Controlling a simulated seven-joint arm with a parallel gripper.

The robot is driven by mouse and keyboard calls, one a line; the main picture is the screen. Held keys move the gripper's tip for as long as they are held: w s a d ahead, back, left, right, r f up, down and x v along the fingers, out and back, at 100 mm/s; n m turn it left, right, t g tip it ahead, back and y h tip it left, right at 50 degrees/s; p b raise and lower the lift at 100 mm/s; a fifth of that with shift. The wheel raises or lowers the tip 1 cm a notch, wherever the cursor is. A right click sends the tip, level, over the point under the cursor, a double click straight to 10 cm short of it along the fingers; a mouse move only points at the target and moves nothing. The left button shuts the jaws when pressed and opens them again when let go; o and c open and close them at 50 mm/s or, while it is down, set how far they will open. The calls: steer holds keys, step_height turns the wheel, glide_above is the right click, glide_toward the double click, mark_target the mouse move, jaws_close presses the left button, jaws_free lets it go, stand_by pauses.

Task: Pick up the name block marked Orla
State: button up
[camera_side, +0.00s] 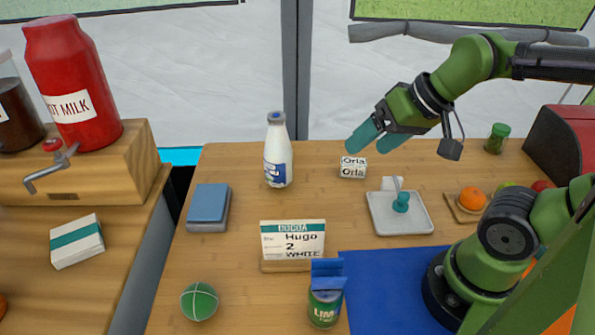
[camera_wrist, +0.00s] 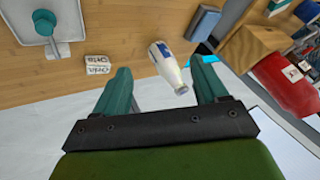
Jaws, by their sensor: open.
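The white name block marked Orla (camera_side: 353,167) sits on the wooden table, right of the milk bottle and behind the grey tray. It also shows in the wrist view (camera_wrist: 97,65), left of my fingers. My gripper (camera_side: 366,138) is above the block and a little behind it, apart from it. In the wrist view my gripper (camera_wrist: 162,80) has its two teal fingers spread wide with nothing held between them. The milk bottle (camera_wrist: 168,66) appears between the fingers there, but farther off on the table.
The milk bottle (camera_side: 278,152) stands left of the block. A grey tray (camera_side: 415,226) with a teal-knobbed tool lies in front right. Table around the block is mostly clear.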

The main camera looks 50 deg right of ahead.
steer(key=w+d+f+m+g, duration=0.2)
steer(key=w+d+m+g, duration=0.15)
steer(key=w+d, duration=0.25)
steer(key=m+g+h, duration=0.2)
steer(key=m+g, duration=0.1)
steer(key=m, duration=1.8)
glide_above(354, 161)
steer(key=s, duration=0.1)
step_height(354, 161, down, 4)
step_height(354, 161, down, 11)
steer(key=shift+f, duration=0.1)
steer(key=shift+w+f, duration=0.2)
steer(key=shift+f, duration=0.7)
steer(key=shift+w+f, duration=0.15)
steer(key=shift+f, duration=0.75)
steer(key=shift+w+f, duration=0.2)
steer(key=shift+f, duration=0.7)
steer(key=shift+c, duration=0.3)
steer(key=c, duration=1)
